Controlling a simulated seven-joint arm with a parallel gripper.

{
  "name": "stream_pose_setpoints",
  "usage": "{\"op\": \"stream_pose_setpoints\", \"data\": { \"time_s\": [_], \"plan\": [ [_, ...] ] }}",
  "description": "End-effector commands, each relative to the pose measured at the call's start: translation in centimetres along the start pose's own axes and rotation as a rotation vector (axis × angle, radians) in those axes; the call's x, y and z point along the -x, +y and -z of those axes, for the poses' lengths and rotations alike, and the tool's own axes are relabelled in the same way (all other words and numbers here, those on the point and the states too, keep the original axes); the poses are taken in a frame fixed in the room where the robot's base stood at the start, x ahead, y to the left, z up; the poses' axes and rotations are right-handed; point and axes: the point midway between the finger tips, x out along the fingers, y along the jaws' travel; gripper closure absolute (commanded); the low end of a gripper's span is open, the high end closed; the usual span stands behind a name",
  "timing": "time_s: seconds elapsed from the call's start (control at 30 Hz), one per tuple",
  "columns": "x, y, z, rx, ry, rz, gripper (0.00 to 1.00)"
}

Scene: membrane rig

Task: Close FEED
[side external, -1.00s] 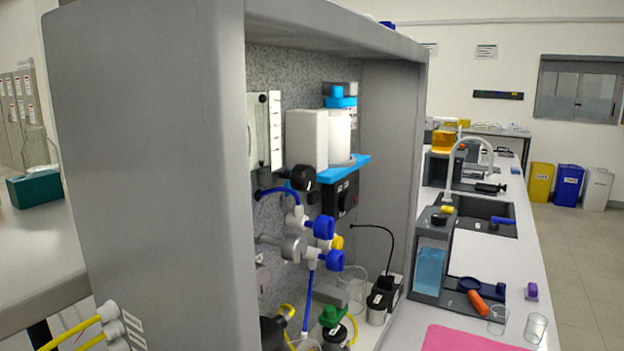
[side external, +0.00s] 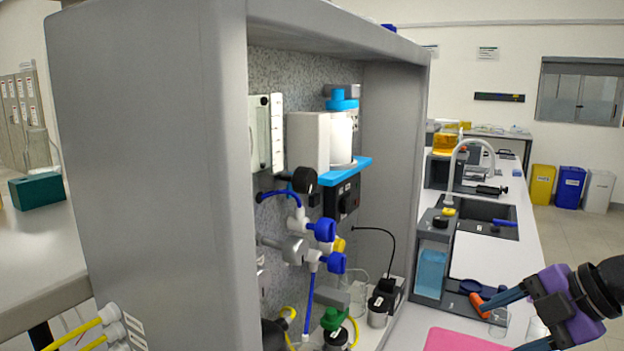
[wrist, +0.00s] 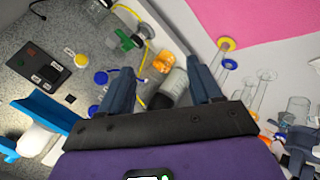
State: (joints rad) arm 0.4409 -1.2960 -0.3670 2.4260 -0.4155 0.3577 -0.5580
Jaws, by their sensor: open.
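The rig is a grey open-fronted cabinet (side external: 150,180) with valves and tubing on its speckled back panel. Two blue knobs, an upper one (side external: 325,229) and a lower one (side external: 335,262), sit on white fittings, with a yellow knob (side external: 339,244) between them. A black round knob (side external: 304,179) is above. I cannot read a FEED label, so I cannot tell which valve it is. My gripper (side external: 500,329) is open and empty at the lower right, outside the cabinet and apart from the valves. In the wrist view its two fingers (wrist: 158,66) are spread, with an orange part (wrist: 163,61) seen beyond them.
A white housing on a blue shelf (side external: 347,172) is above the valves. The cabinet's side wall flanks the valves.

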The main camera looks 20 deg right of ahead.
Motion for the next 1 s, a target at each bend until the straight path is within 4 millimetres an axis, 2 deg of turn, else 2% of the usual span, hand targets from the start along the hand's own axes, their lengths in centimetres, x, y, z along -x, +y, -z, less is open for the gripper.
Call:
{"op": "stream_pose_setpoints", "data": {
  "time_s": [0.03,0.2,0.5,0.63,0.8,1.0],
  "plan": [
    [-0.1,1.8,0.8,0.065,0.027,-0.057,0.36],
    [0.0,6.8,3.5,0.315,0.098,-0.247,0.36],
    [2.3,13.2,8.7,0.787,0.141,-0.575,0.36],
    [3.7,14.8,11.0,1.001,0.133,-0.706,0.36],
    [5.4,15.7,13.4,1.236,0.111,-0.838,0.36],
    [6.3,15.9,14.7,1.375,0.093,-0.909,0.36]
  ]
}}
